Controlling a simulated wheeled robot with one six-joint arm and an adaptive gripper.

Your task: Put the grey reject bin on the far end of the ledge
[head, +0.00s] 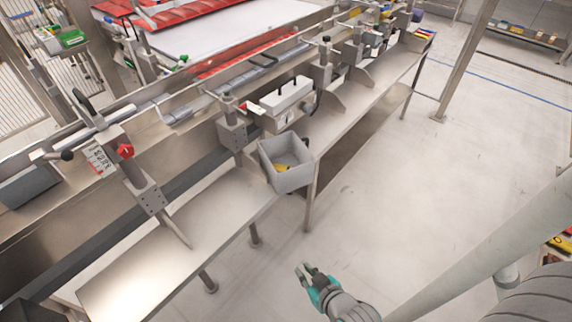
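The grey reject bin (291,181) is an open box near the middle of the head view, with something yellow inside. It is at the outer edge of the steel ledge (372,98), close to where a nearer ledge section (215,205) meets the farther one. Whether it overhangs the edge, I cannot tell. The ledge's far end is at the upper right. My gripper (309,272), teal and grey, is over the floor below and in front of the bin, clearly apart from it. It holds nothing that I can see. Its finger gap is too small to judge.
A small container of coloured items (423,34) is at the ledge's far end. Upright brackets (324,68) and a white box-shaped unit (286,97) stand along the ledge's back side. A steel post (464,62) rises at the right. The floor (425,190) in front is clear.

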